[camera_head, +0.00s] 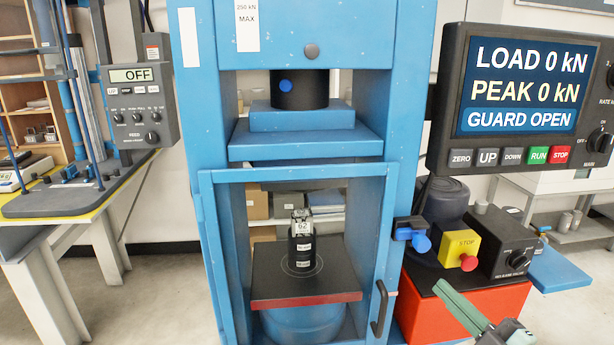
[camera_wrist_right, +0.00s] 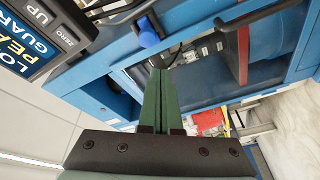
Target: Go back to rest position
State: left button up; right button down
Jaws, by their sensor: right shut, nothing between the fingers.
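My right gripper (camera_head: 438,286) shows at the lower right of the head view, its green fingers in front of the red cabinet (camera_head: 475,308). In the right wrist view its fingers (camera_wrist_right: 159,73) are together with nothing between them. They point toward the blue press frame and appear clear of it. My left gripper is in neither view. The blue press (camera_head: 208,100) stands in the middle of the head view. A dark cylinder (camera_head: 302,250) with a pale top and labels stands upright on its lower plate (camera_head: 270,290), below the raised upper block (camera_head: 290,148).
A display panel (camera_head: 515,88) reading "GUARD OPEN" hangs at right. A yellow stop box (camera_head: 458,243), a black control box (camera_head: 505,240) and a blue knob (camera_head: 421,243) are near my right gripper. A door handle (camera_head: 379,308) sticks out. A yellow-edged bench (camera_head: 60,215) is at left.

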notch_tip(320, 180, down, 10)
jog(key=s+d+m+g+h+p, duration=0.1)
jog(key=d+m+g+h+p, duration=0.15)
jog(key=m, duration=0.25)
jog(key=s+a+f+m+g+p, duration=0.1)
jog(key=s+a+f+m+g, duration=0.1)
jog(key=s+a+f, duration=0.2)
jog(key=s+a+f+m+g+p, duration=0.1)
jog(key=s+a+f+m+g, duration=0.1)
jog(key=s+f, duration=0.4)
jog(key=s+a+f+m+g+p, duration=0.1)
jog(key=s+a+f+m, duration=0.3)
jog(key=f, duration=0.7)
jog(key=shift+s+a+g+h, duration=0.45)
jog(key=shift+s+a+g, duration=0.3)
jog(key=shift+s+a, duration=0.2)
jog(key=shift+d, duration=0.1)
